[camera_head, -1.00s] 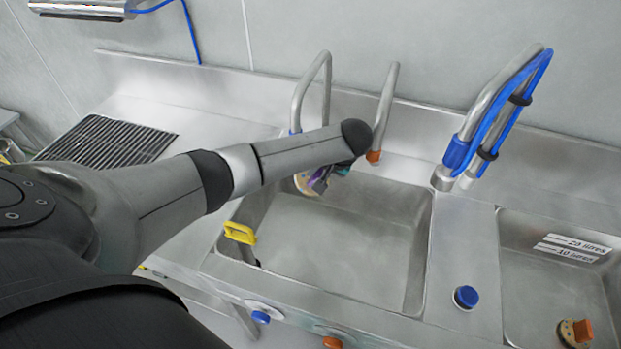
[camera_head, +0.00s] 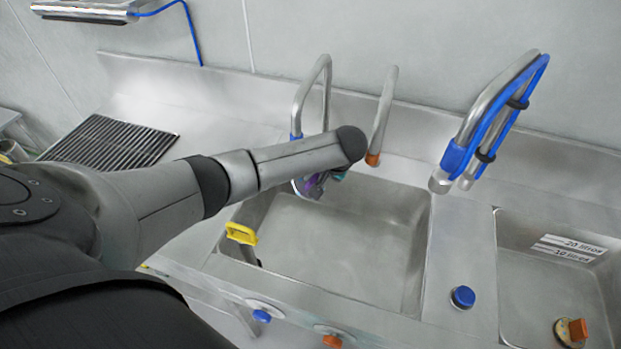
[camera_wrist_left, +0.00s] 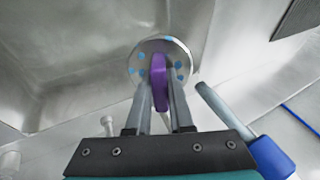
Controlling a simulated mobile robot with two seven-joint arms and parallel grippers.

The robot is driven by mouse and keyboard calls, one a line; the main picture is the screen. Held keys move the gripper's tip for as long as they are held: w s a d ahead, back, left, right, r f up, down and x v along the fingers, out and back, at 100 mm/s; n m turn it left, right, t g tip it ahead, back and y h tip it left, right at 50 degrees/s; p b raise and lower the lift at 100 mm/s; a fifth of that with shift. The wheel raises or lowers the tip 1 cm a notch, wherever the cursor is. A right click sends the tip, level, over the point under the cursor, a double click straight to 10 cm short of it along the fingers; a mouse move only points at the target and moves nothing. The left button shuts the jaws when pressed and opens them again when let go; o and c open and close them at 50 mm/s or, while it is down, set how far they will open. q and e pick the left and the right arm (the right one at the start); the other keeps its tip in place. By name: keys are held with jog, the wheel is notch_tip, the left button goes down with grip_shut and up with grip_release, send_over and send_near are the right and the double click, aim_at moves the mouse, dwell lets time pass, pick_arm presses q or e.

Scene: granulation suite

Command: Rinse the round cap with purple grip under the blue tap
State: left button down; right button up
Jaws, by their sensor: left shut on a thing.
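The round cap (camera_wrist_left: 141,66) is a pale metal disc with several blue spots and an upright purple grip (camera_wrist_left: 160,85). My left gripper (camera_wrist_left: 163,88) is shut on the purple grip. In the head view, the cap (camera_head: 309,188) is mostly hidden by my left forearm, over the back left of the left sink basin. The blue tap (camera_head: 325,85) is a curved steel spout with a blue collar, standing behind my forearm; its outlet is hidden in the head view. The tap (camera_wrist_left: 222,108) and its blue collar (camera_wrist_left: 271,157) also show right of my fingers in the wrist view. My right gripper is not in view.
An orange-collared tap (camera_head: 384,115) stands just right of my forearm's end. A blue-hosed tap (camera_head: 490,125) is further right. A yellow-handled thing (camera_head: 241,234) sits on the left basin's edge. Blue (camera_head: 261,316) and orange (camera_head: 332,341) knobs are on the sink front.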

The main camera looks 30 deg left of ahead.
pick_arm(q)
jog(key=s+d+p, duration=0.3)
jog(key=d, duration=0.4)
jog(key=shift+d+p, duration=0.2)
jog(key=shift+p, duration=0.15)
dwell(0.4)
dwell(1.0)
jog(key=s+d+r, duration=0.2)
jog(key=d+r, duration=0.2)
jog(key=shift+d, duration=0.3)
dwell(0.5)
